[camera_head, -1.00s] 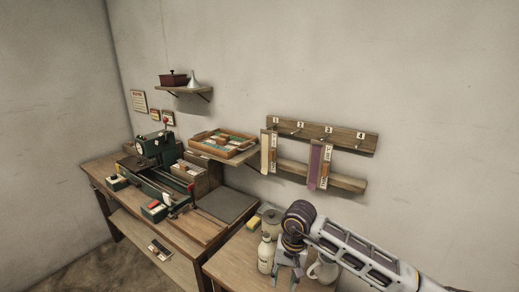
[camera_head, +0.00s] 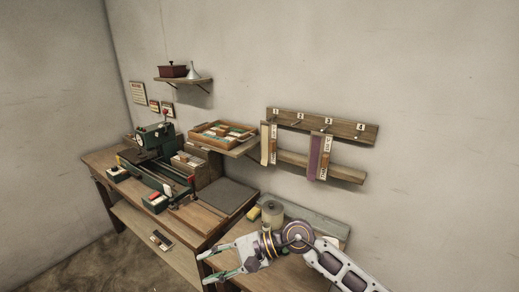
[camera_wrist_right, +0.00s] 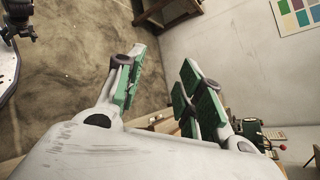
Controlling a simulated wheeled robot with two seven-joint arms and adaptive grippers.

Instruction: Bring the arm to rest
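My right gripper (camera_head: 222,266) is at the bottom middle of the head view, over the front of the side table, with its fingers pointing left. In the right wrist view its two green-padded fingers (camera_wrist_right: 158,90) stand apart with nothing between them. My left gripper does not show clearly in the head view. A dark arm part at the upper left of the right wrist view cannot be told for sure.
The main bench (camera_head: 190,222) holds a green winding machine (camera_head: 155,140) and a grey mat (camera_head: 226,195). A grey canister (camera_head: 272,212) and a yellow block (camera_head: 254,214) stand behind my right gripper. A wall rack (camera_head: 345,131) holds hanging tapes. Floor at lower left is clear.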

